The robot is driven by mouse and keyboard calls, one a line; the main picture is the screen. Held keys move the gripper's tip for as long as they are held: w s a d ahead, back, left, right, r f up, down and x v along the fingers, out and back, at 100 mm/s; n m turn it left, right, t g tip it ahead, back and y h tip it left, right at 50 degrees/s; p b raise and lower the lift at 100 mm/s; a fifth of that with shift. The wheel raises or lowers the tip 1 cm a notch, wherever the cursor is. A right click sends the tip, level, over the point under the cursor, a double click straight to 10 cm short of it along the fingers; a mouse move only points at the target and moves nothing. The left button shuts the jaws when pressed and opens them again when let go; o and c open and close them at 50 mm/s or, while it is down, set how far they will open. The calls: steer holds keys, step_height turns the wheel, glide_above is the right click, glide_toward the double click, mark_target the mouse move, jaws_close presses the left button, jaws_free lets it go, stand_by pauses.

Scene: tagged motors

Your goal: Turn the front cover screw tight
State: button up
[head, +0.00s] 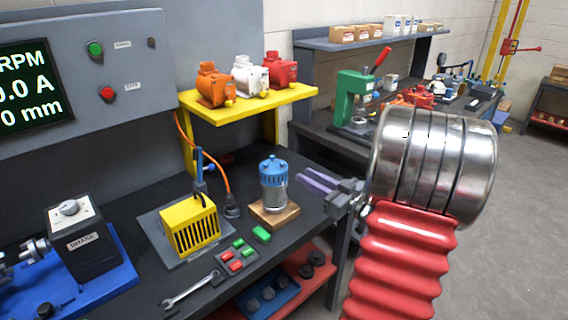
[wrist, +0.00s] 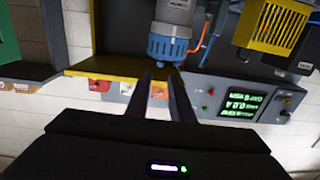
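A small motor with a grey body and a blue front cover (head: 272,168) stands upright on a wooden block (head: 274,214) on the dark bench. In the wrist view, which is upside down, the blue cover (wrist: 167,48) hangs at the top centre, just beyond my fingertips. Small bumps show around the cover's rim; I cannot tell which is the front cover screw. My gripper (head: 301,175) is just right of the motor, its two fingers pointing left. In the wrist view the fingers (wrist: 161,76) stand apart with nothing between them.
A yellow vented box (head: 194,230) stands left of the motor. Red and green buttons (head: 237,254) and a wrench (head: 190,289) lie in front. A yellow shelf (head: 248,101) with several motors is behind. A blue brake rig (head: 85,285) is at the left.

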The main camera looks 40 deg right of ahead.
mark_target(284, 164)
steer(key=w, duration=1.1)
steer(key=shift+a, duration=0.35)
steer(key=shift+c, duration=0.4)
